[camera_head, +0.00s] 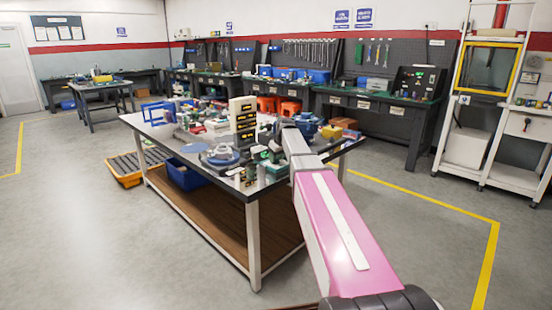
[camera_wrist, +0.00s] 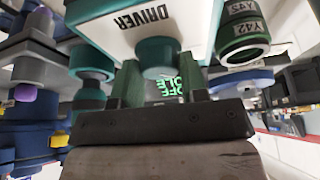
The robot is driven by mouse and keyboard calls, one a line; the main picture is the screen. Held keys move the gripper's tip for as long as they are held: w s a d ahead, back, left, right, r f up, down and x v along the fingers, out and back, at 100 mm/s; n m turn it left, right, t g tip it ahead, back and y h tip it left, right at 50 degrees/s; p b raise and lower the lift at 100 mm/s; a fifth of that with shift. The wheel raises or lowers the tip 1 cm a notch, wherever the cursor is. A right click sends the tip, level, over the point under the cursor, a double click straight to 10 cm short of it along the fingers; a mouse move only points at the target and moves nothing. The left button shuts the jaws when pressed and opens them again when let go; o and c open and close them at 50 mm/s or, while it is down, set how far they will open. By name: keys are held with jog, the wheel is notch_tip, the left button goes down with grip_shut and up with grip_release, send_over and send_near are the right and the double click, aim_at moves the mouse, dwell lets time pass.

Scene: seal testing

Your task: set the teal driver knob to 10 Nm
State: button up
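The teal driver knob (camera_wrist: 158,58) sticks out from a white and teal box (camera_wrist: 150,25) marked DRIVER, which appears upside down in the wrist view. My gripper (camera_wrist: 160,78) has its two dark green fingers apart, one at each side of the knob. I cannot tell whether they touch it. A green lit display reading OFF (camera_wrist: 171,86) shows between the fingers. The torque value set on the knob cannot be read. In the head view my pink and grey arm reaches over the crowded table (camera_head: 252,225); my gripper and the knob cannot be made out there.
A green and white cylinder (camera_wrist: 243,42) with a label stands close right of the box. Teal, grey and blue fittings (camera_wrist: 30,125) crowd the left. A blue bin (camera_head: 186,175) sits under the tabletop. The floor around the table is mostly free.

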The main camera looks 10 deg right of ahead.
jog(key=shift+c, duration=0.9)
jog(key=shift+m, duration=0.3)
jog(key=m+h, duration=0.1)
jog(key=m, duration=0.2)
jog(key=shift+h, duration=0.3)
jog(key=shift+a+m+h, duration=0.1)
jog(key=shift+m+h, duration=0.6)
jog(key=shift+m, duration=1.3)
jog(key=o, duration=0.9)
